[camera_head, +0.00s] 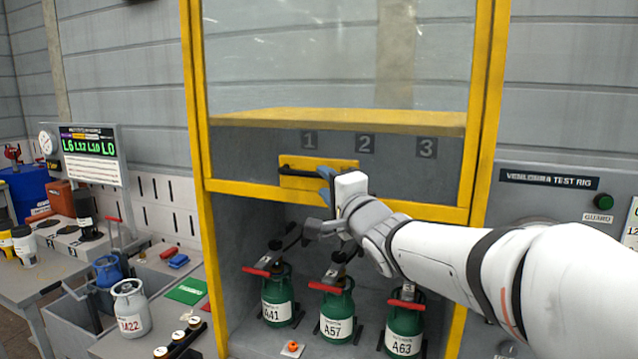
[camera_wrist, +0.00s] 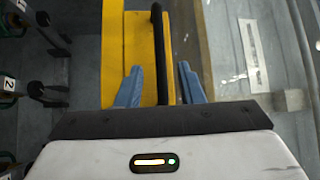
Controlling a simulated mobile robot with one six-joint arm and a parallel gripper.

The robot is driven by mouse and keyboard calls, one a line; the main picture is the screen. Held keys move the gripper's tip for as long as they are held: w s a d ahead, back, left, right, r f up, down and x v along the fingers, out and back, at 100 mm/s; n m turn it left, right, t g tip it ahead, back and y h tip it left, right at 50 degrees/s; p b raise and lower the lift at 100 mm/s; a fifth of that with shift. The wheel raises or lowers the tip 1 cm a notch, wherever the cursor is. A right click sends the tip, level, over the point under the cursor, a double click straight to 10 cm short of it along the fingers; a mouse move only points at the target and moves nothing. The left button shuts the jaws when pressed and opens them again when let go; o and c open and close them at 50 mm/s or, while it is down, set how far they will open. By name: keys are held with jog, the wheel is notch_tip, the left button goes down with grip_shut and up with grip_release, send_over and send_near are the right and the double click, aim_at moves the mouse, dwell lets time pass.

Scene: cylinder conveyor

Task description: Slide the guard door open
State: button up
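The guard door (camera_head: 335,60) is a clear panel in a yellow frame, with a yellow lower bar (camera_head: 250,189). Its lower edge stands above the green cylinders, with open space beneath. A black bar handle (camera_head: 300,171) is on a yellow plate (camera_head: 300,183) at the door's lower part. My gripper (camera_head: 325,180) is at the handle's right end, partly hiding it. In the wrist view, the handle (camera_wrist: 159,45) passes between the two blue fingers of my gripper (camera_wrist: 160,85). The fingers are apart, with a visible gap on the left side; contact on the right is unclear.
Green cylinders A41 (camera_head: 277,300), A57 (camera_head: 337,315) and A63 (camera_head: 404,330) stand in the bay below my gripper. A panel with a green button (camera_head: 603,202) is at the right. A bench with a white cylinder (camera_head: 131,308) is at the left.

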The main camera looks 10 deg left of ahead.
jog(key=v, duration=0.2)
jog(key=shift+s+d, duration=0.2)
jog(key=shift+s, duration=0.05)
jog(key=s+d+f+n+g+h, duration=0.1)
jog(key=s+d+f+g+h, duration=0.15)
jog(key=d+f+h, duration=0.4)
jog(key=s+d+f+n+g+h, duration=0.1)
jog(key=s+d+f+n+h, duration=0.15)
jog(key=d+f, duration=0.65)
jog(key=s+d+f+n+g+h, duration=0.1)
jog(key=s+d+f+n+g, duration=0.2)
jog(key=s+f, duration=0.3)
jog(key=s+d+f+n+g+h, duration=0.1)
jog(key=s+d+f+n+g, duration=0.2)
jog(key=s, duration=1.1)
notch_tip(320, 180, down, 3)
jog(key=d+g, duration=0.1)
jog(key=g, duration=0.2)
jog(key=shift+d, duration=0.35)
